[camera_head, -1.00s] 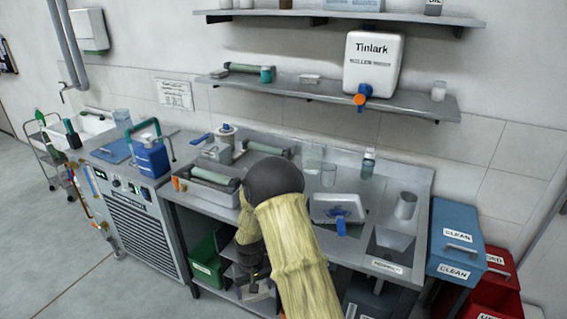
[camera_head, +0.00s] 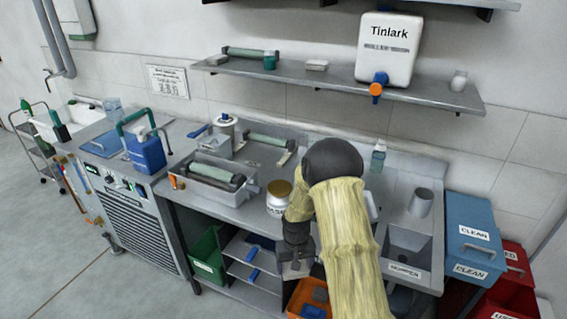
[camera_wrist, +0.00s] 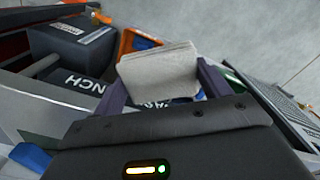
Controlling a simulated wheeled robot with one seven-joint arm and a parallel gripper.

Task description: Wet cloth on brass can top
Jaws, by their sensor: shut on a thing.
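A white can (camera_head: 277,205) with a brass-coloured top (camera_head: 279,187) stands on the steel worktop near its front edge, just left of my arm. Nothing shows lying on its top. My gripper (camera_head: 295,266) points down in front of the bench, below the worktop edge and lower than the can. In the wrist view my gripper (camera_wrist: 162,88) is shut on a folded pale grey cloth (camera_wrist: 158,70), held between its two fingers. Whether the cloth is wet cannot be seen. The can does not clearly show in the wrist view.
A grey tray with a roller (camera_head: 214,180) stands left of the can. A sink (camera_head: 408,243) and grey cup (camera_head: 421,202) are to the right. Shelves, a green bin (camera_head: 207,257) and an orange bin (camera_head: 303,296) are under the bench. My arm hides part of the worktop.

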